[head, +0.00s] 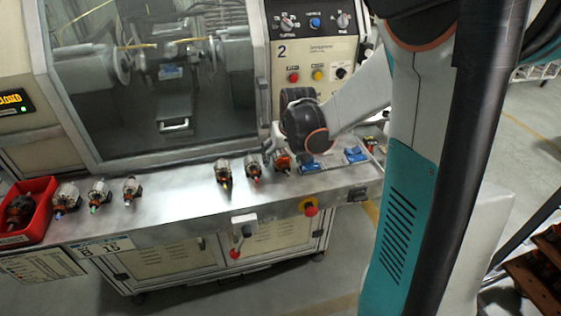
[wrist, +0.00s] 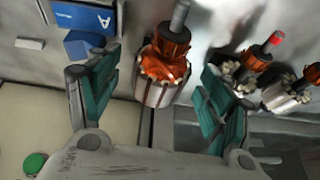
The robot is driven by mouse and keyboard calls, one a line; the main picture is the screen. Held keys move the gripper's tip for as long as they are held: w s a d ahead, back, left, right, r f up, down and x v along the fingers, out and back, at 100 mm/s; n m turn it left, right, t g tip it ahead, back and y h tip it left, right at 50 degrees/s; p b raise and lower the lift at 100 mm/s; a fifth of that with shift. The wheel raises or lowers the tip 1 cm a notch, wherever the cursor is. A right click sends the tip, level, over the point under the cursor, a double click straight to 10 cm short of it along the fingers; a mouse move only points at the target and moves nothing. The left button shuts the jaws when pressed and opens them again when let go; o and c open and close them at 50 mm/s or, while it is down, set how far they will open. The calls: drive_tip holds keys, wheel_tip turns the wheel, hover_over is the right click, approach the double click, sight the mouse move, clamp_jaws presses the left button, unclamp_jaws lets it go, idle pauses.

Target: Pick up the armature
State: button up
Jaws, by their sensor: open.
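An armature (wrist: 162,65) with orange windings, a silver core and a grey shaft stands between the open fingers of my gripper (wrist: 160,100) in the wrist view. The teal finger pads are apart on either side of it, and I see no contact. In the head view this armature (head: 282,160) is on the metal ledge, partly hidden by my arm. Two more armatures (wrist: 240,70) (wrist: 288,92) lie to the right of the right finger in the wrist view. In the head view my gripper is mostly hidden behind my wrist.
Several other armatures (head: 129,191) are along the ledge (head: 175,208) to the left. A red bin (head: 24,211) stands at the far left. Blue blocks (head: 355,154) lie just right of the armature. The machine's window and control panel (head: 314,49) rise behind.

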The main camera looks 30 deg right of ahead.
drive_tip(key=shift+f, duration=0.2)
drive_tip(key=shift+w, duration=0.1)
drive_tip(key=c, duration=1.6)
drive_tip(key=shift+r, duration=0.15)
wheel_tip(320, 180, up, 28)
drive_tip(key=p, duration=0.6)
drive_tip(key=shift+p, duration=0.4)
